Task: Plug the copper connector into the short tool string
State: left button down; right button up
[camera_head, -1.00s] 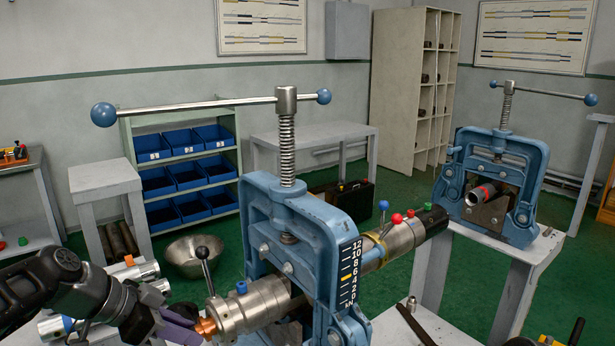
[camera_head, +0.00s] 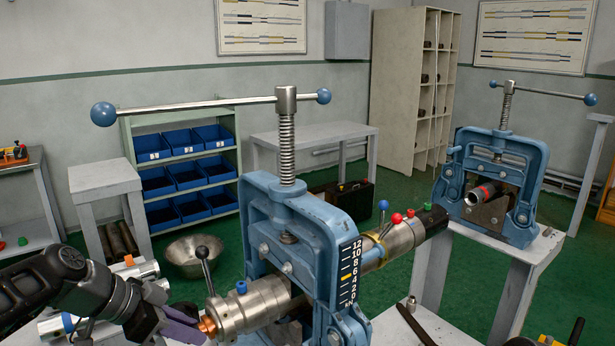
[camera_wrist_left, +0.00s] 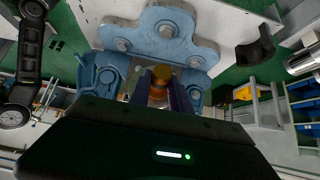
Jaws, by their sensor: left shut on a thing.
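The short tool string (camera_head: 250,304) is a silvery cylinder clamped in the near blue vise (camera_head: 312,222), with a black lever and a blue knob on its left part. The orange copper connector (camera_head: 207,327) is at the string's left end, in line with it; I cannot tell how deep it sits. My left gripper (camera_head: 196,330), with purple fingers, is shut on the connector. The left wrist view shows the connector (camera_wrist_left: 160,80) between the fingers, in front of the blue vise (camera_wrist_left: 165,35). My right gripper is not in view.
A second blue vise (camera_head: 495,180) holds a dark pipe at the right. The near vise's long handle (camera_head: 215,105) spans above. Silver cylinders (camera_head: 140,271) lie by my left arm. A metal bowl (camera_head: 192,257) stands on the green floor. Blue bins (camera_head: 185,175) are behind.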

pick_arm(q)
jog(key=shift+w+d+r, duration=0.1)
jog(key=shift+w+d, duration=0.15)
jog(key=shift+d, duration=0.15)
dwell(0.5)
jog(key=c, duration=1.1)
grip_release()
jog(key=shift+d, duration=0.1)
jog(key=v, duration=0.8)
jog(key=shift+w, duration=0.1)
